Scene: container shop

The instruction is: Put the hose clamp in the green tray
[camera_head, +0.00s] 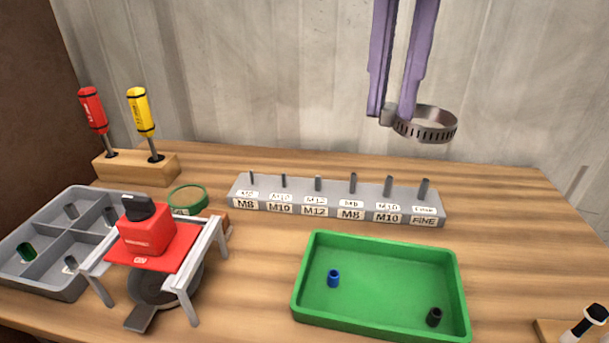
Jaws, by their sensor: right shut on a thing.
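The hose clamp (427,127) is a slotted silver metal band with a small screw housing at its left. My right gripper (389,112), with purple fingers coming down from the top, is shut on the clamp at its housing end. It holds the clamp in the air, above the back of the table. The green tray (378,243) sits at the front centre-right of the table, lower in the picture than the clamp. A small blue piece and a small black piece lie in the tray. My left gripper is not in view.
A grey labelled rack (335,203) with several upright pins stands behind the tray. At left are a red machine (147,240) on a metal stand, a grey divided bin (45,234), a green round tin (187,198) and a wooden block (138,168) holding two screwdrivers. Table right of the tray is mostly clear.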

